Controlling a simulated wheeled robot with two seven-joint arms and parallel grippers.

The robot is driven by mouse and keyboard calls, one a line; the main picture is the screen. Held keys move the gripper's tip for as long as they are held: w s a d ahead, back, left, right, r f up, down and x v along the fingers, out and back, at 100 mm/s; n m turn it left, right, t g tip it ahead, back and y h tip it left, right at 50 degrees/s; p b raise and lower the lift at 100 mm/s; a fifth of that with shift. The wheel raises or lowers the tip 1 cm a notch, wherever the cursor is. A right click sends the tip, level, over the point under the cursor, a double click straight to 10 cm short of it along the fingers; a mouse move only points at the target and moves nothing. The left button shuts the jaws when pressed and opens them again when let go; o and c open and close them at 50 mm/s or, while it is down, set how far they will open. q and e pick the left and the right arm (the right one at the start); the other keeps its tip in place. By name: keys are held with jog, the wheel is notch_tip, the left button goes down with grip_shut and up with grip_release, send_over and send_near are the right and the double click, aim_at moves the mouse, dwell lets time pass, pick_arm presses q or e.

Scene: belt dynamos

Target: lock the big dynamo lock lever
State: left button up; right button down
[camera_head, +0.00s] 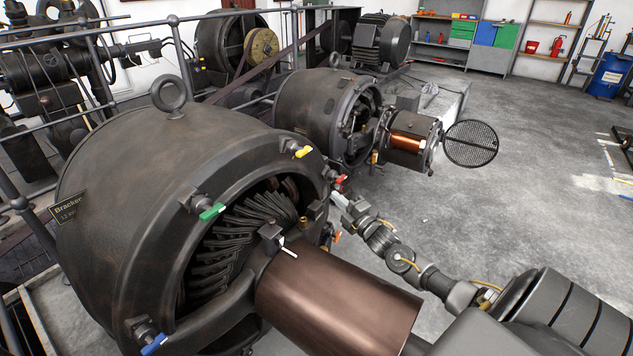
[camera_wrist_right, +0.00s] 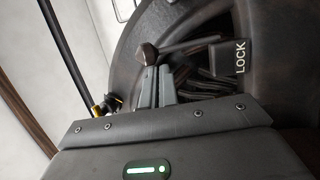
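The big dynamo (camera_head: 120,180) fills the left front of the head view, with its round open face turned right. My right gripper (camera_head: 338,199) is at the right rim of that face, near a red-handled lever (camera_head: 341,179). In the right wrist view, a block marked LOCK (camera_wrist_right: 236,60) stands by the dynamo's rim. A dark lever (camera_wrist_right: 190,46) with a faceted knob (camera_wrist_right: 146,54) runs left from it. My right gripper's fingers (camera_wrist_right: 156,78) are together, with their tips just below the knob. I cannot tell whether they touch it. My left gripper is not in view.
A copper-brown cylinder (camera_head: 335,300) sticks out from the big dynamo's face. Green (camera_head: 212,212), yellow (camera_head: 302,152) and blue (camera_head: 153,344) levers sit around the rim. A smaller dynamo (camera_head: 310,105) stands behind. Open grey floor (camera_head: 520,200) lies to the right.

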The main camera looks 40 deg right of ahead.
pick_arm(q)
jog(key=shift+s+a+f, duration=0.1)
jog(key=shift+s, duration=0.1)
pick_arm(e)
jog(key=shift+s+d+f, duration=0.1)
jog(key=shift+s+f, duration=0.2)
jog(key=shift+f, duration=0.2)
dwell(0.4)
jog(key=shift+r, duration=0.1)
dwell(1.0)
